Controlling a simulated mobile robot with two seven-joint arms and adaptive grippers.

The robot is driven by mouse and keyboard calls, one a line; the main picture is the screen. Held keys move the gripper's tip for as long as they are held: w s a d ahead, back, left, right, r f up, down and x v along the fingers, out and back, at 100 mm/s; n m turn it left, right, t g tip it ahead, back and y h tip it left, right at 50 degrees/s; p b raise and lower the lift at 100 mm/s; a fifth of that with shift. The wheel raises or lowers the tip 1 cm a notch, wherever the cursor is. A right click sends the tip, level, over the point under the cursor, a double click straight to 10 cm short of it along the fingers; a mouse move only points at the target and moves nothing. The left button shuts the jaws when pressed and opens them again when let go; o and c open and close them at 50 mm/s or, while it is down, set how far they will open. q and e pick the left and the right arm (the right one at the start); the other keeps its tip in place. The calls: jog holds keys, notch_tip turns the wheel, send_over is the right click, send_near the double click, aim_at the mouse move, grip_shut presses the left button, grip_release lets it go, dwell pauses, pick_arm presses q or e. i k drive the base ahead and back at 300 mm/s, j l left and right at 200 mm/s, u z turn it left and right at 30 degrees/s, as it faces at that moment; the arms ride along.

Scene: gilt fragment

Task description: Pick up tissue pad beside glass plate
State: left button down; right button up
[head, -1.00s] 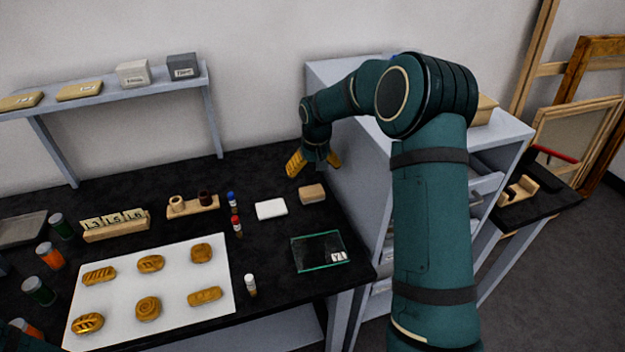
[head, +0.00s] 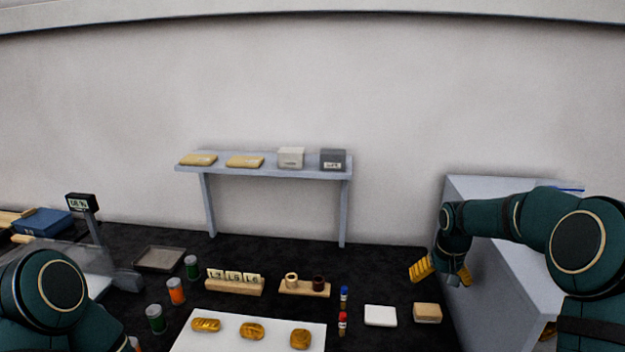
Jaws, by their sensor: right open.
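The tissue pad, a flat white square (head: 380,315), lies on the black table toward the lower right. The glass plate is out of view. My right gripper (head: 443,275) has yellow fingers spread apart and empty. It hangs above the far right part of the table, up and to the right of the pad, apart from it. My left gripper is not in view; only a part of my left arm shows at the lower left.
A tan block (head: 427,313) lies just right of the pad. Red-capped (head: 342,323) and blue-capped (head: 344,296) vials stand to its left. A white sheet (head: 250,344) bears gilt pieces.

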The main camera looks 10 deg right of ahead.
aim_at(374, 314)
jog(key=k+j, duration=0.8)
